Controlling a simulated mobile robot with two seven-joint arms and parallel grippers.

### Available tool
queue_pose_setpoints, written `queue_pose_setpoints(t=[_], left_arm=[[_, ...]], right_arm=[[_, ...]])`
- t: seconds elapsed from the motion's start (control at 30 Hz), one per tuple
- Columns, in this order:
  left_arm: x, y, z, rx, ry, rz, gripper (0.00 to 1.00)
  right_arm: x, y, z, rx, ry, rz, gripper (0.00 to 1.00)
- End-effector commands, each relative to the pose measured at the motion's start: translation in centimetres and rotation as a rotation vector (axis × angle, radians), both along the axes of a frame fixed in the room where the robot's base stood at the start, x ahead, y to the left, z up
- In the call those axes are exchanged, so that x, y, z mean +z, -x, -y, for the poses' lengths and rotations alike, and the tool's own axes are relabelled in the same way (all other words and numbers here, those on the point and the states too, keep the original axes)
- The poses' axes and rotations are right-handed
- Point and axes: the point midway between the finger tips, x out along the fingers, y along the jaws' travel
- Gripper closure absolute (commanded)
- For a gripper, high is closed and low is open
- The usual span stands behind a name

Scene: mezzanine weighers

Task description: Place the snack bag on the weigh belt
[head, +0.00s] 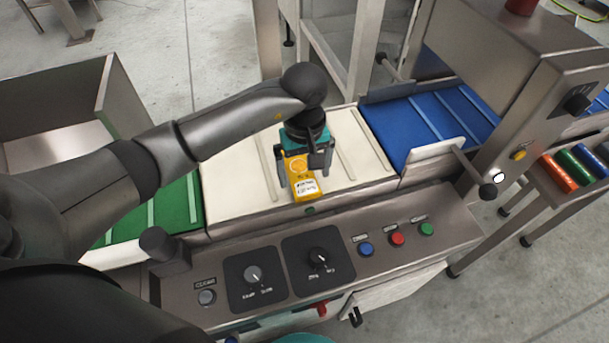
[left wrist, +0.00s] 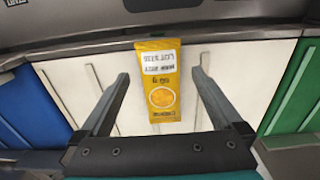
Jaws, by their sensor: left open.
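The yellow snack bag (head: 304,189), with a white label and an orange round print, is on the white weigh belt (head: 241,183). My left gripper (head: 302,174) is over this belt with its fingers apart, one on each side of the bag. In the left wrist view the bag (left wrist: 160,85) lies between the open fingers (left wrist: 160,77), with a gap on both sides. Part of the bag's far end is hidden by the gripper in the head view. My right gripper does not show.
A green belt (head: 177,208) adjoins on the left, a blue belt (head: 400,128) on the right. A control panel (head: 320,262) with knobs and buttons runs along the front. A metal housing (head: 540,65) stands over the blue belt. Coloured packs (head: 577,166) lie far right.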

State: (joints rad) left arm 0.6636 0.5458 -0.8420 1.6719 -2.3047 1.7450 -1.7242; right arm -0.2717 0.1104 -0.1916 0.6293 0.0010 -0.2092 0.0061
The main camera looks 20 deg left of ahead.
Motion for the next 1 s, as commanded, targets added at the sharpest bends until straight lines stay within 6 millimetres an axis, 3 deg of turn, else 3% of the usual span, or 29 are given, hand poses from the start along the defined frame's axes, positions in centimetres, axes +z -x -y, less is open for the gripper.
queue_pose_setpoints(t=[0.03,0.2,0.4,0.87,1.0], left_arm=[[1.6,-0.2,0.0,-0.001,0.0,0.007,0.0],[5.3,-0.1,0.0,-0.001,-0.001,0.004,0.0],[8.3,-0.1,0.0,0.0,0.0,0.003,0.0],[9.2,0.0,0.0,0.001,0.001,0.0,0.0],[8.9,0.3,1.4,0.008,0.058,-0.005,0.0]], right_arm=[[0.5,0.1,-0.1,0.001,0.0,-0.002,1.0],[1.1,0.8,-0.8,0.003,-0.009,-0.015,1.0],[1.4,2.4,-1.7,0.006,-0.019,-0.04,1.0],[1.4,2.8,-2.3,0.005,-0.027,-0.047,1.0],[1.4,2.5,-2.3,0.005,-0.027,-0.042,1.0]])
